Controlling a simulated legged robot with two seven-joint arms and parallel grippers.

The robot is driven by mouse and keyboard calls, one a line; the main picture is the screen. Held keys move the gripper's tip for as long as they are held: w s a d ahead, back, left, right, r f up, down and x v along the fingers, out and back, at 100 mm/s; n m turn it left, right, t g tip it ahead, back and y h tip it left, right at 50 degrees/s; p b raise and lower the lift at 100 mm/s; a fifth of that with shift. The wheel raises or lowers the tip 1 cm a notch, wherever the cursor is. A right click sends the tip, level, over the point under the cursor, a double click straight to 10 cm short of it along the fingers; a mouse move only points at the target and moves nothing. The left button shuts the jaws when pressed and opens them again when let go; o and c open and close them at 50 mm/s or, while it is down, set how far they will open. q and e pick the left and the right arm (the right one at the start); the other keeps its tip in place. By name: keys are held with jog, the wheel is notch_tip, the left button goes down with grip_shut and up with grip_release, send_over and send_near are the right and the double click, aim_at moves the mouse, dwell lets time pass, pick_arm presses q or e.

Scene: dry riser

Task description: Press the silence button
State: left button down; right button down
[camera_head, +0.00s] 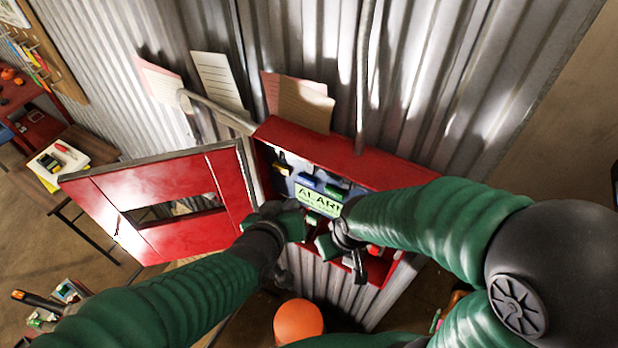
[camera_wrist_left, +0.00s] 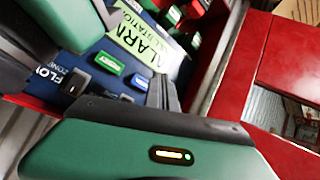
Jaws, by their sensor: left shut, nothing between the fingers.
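The open red alarm cabinet (camera_head: 345,160) holds a dark blue panel with a pale green ALARM label (camera_head: 318,198). Several small coloured buttons surround the label, including a green one (camera_wrist_left: 110,63) and a blue one (camera_wrist_left: 138,82) in the left wrist view. I cannot read which is the silence button. My left gripper (camera_head: 296,222) is shut and empty, in front of the panel's lower left; its dark fingers (camera_wrist_left: 163,95) show close to the blue button, contact unclear. My right gripper (camera_head: 350,250) is at the cabinet's lower front; its jaws are unclear. Both arms hide part of the panel.
The red cabinet door (camera_head: 170,185) hangs open to the left. A grey corrugated wall (camera_head: 440,80) stands behind, with a vertical pipe and paper sheets (camera_head: 305,105) above the cabinet. An orange round object (camera_head: 298,322) is below. A small table (camera_head: 70,165) stands at left.

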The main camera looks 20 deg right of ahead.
aim_at(307, 180)
pick_arm(q)
jog(key=shift+w+d, duration=0.75)
jog(key=shift+w, duration=0.35)
pick_arm(e)
jog(key=shift+a+r, duration=0.4)
jog(key=shift+a, duration=0.2)
pick_arm(q)
jog(key=shift+d, duration=0.1)
jog(key=shift+d, duration=0.35)
pick_arm(e)
jog(key=shift+d, duration=0.45)
pick_arm(q)
jog(key=shift+a, duration=0.3)
pick_arm(e)
jog(key=shift+a, duration=0.35)
pick_arm(q)
jog(key=shift+d, duration=0.2)
pick_arm(e)
jog(key=shift+d, duration=0.25)
pick_arm(q)
jog(key=shift+a, duration=0.1)
pick_arm(e)
jog(key=shift+a, duration=0.1)
pick_arm(q)
jog(key=shift+r+p, duration=0.1)
jog(key=shift+p, duration=0.2)
